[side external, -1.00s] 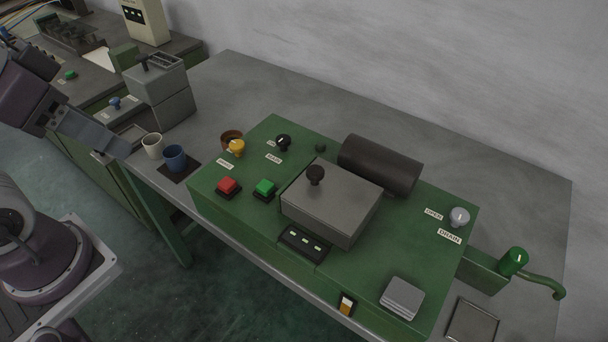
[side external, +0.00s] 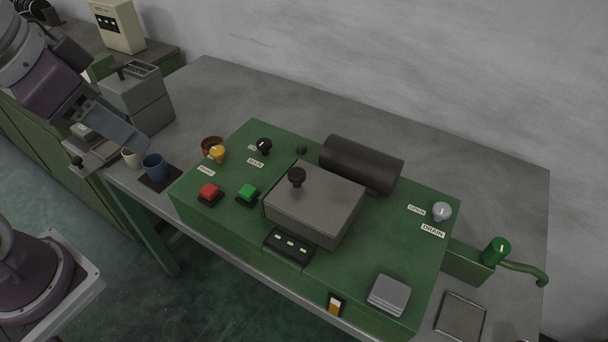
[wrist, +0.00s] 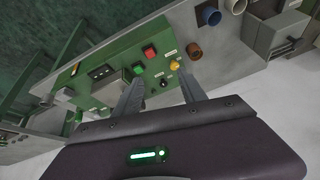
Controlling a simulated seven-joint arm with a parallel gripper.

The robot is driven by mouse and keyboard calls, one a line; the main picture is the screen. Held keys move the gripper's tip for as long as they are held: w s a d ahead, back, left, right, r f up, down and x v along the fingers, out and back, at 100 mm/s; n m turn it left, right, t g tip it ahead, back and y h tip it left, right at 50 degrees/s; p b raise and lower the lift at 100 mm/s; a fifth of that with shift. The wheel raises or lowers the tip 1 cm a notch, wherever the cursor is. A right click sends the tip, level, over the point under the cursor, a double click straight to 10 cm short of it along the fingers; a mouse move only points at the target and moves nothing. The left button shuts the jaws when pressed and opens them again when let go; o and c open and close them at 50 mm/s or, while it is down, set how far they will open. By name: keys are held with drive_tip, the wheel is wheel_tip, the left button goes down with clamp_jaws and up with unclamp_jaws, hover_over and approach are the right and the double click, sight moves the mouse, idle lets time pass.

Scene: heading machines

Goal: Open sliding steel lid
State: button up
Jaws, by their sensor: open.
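The steel lid (side external: 318,196) is a flat grey plate with a dark round knob (side external: 297,177) at its far-left part. It sits over the box in the middle of the green machine (side external: 240,215). In the wrist view the lid (wrist: 106,94) is partly hidden behind a finger. My gripper (side external: 140,146) is at the left in the side view, by the cups and well away from the lid. In the wrist view my gripper (wrist: 160,82) has its two fingers spread with nothing between them.
A blue cup (side external: 154,167) and a pale cup (side external: 131,159) stand left of the machine. Red (side external: 209,194) and green (side external: 247,194) buttons and a yellow knob (side external: 217,154) are left of the lid. A dark cylinder (side external: 361,164) lies behind it. The bench behind is clear.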

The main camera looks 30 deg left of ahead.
drive_tip(key=w+d+f+m+g+h, duration=0.1)
drive_tip(key=w+d+f+m, duration=0.25)
drive_tip(key=w+d, duration=0.45)
drive_tip(key=m+g+h, duration=0.1)
drive_tip(key=m+h, duration=0.1)
drive_tip(key=m, duration=0.1)
approach(296, 172)
drive_tip(key=f, duration=0.1)
drive_tip(key=x, duration=0.6)
drive_tip(key=shift+d, duration=0.2)
drive_tip(key=shift+w+d+f, duration=0.1)
drive_tip(key=shift+w+f, duration=0.15)
drive_tip(key=shift+f, duration=0.3)
clamp_jaws()
